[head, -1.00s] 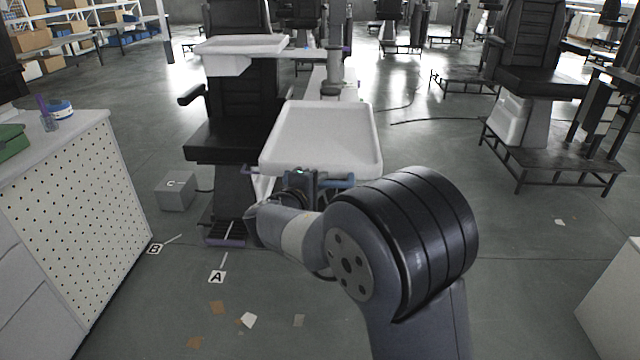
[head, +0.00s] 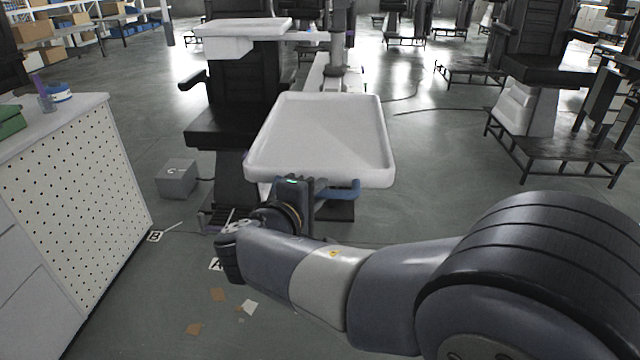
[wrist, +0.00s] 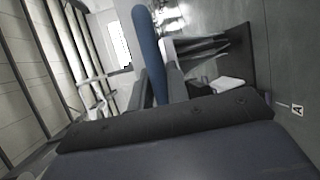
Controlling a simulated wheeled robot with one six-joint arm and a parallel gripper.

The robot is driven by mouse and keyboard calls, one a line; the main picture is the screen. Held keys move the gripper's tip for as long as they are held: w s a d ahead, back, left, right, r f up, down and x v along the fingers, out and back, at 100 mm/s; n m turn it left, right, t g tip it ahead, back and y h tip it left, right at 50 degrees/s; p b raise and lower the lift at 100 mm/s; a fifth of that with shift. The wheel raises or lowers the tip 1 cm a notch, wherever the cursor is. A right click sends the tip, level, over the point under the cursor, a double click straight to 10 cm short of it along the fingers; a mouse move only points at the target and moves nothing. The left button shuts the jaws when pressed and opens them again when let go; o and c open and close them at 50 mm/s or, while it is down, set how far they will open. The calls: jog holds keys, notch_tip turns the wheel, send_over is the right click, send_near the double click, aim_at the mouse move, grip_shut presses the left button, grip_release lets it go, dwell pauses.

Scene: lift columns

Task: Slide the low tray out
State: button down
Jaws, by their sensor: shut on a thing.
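The low tray (head: 322,135) is a white, shallow, empty tray with a raised rim. It sits in the middle of the head view, in front of the column and beside the black chair. A blue bar handle (head: 342,190) runs under its near edge. My gripper (head: 308,188) is at that near edge and is shut on the handle. In the wrist view the blue handle (wrist: 148,50) stands between my jaws (wrist: 158,88). My wrist hides part of the handle in the head view.
A higher white tray (head: 243,27) is above and behind, near the black chair (head: 235,125). A grey box (head: 178,178) lies on the floor at left. A perforated cabinet (head: 75,190) stands at the left. The floor right of the tray is clear.

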jog(key=shift+s, duration=0.85)
jog(key=c, duration=1.4)
grip_release()
jog(key=shift+w, duration=0.1)
jog(key=shift+o, duration=0.2)
jog(key=v, duration=1.1)
jog(key=shift+p, duration=0.3)
jog(key=shift+w+f, duration=0.1)
jog(key=shift+w, duration=0.05)
